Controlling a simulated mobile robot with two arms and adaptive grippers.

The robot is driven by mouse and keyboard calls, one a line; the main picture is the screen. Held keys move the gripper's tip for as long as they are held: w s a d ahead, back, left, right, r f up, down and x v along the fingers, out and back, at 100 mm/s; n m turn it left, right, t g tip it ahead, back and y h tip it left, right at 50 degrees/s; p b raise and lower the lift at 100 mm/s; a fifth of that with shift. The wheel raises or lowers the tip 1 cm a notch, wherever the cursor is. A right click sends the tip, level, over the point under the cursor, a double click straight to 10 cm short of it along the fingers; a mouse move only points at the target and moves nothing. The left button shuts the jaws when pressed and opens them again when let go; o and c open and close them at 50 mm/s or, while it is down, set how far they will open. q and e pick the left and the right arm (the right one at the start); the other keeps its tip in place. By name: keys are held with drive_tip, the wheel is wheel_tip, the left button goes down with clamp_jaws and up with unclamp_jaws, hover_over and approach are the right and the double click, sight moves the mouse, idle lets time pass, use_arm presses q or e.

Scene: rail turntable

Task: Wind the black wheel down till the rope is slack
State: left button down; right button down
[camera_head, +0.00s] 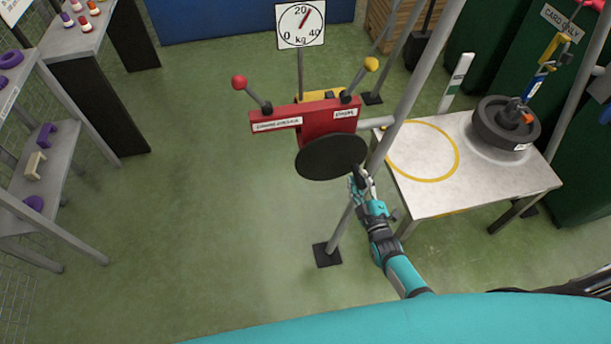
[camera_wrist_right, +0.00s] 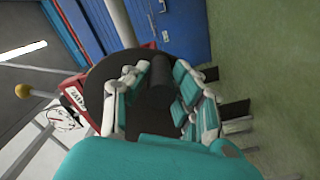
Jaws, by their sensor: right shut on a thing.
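The black wheel (camera_head: 331,157) is a flat disc on the front of a red winch box (camera_head: 318,121) in the head view. My right gripper (camera_head: 362,182) is at the wheel's lower right edge. In the right wrist view the gripper (camera_wrist_right: 160,95) is shut around the wheel's dark cylindrical handle (camera_wrist_right: 160,80), with the black disc (camera_wrist_right: 105,75) behind it. The rope is hard to make out; a blue and yellow hook piece (camera_head: 540,80) hangs above a dark round weight (camera_head: 506,122) on the table at right. My left gripper is not in view.
A dial in kg (camera_head: 300,23) stands behind the winch, its needle near 20. Red (camera_head: 239,83) and yellow (camera_head: 371,64) knobbed levers rise from the box. The table (camera_head: 470,185) bears a yellow ring (camera_head: 458,157). A grey post (camera_head: 418,75) stands close to my gripper.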

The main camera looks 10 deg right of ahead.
drive_tip(key=shift+w+d+r, duration=0.1)
drive_tip(key=shift+d+r, duration=0.2)
drive_tip(key=shift+r, duration=0.15)
drive_tip(key=shift+d+r+n+p, duration=0.2)
drive_tip(key=shift+r+n+p, duration=0.2)
drive_tip(key=shift+n, duration=0.25)
drive_tip(key=shift+d+r+n+p, duration=0.15)
drive_tip(key=shift+r+n+p, duration=0.25)
drive_tip(key=shift+n, duration=0.25)
drive_tip(key=c, duration=1.2)
unclamp_jaws()
drive_tip(key=o, duration=0.3)
drive_tip(key=shift+f, duration=0.1)
drive_tip(key=shift+a+f, duration=0.1)
drive_tip(key=shift+f, duration=0.05)
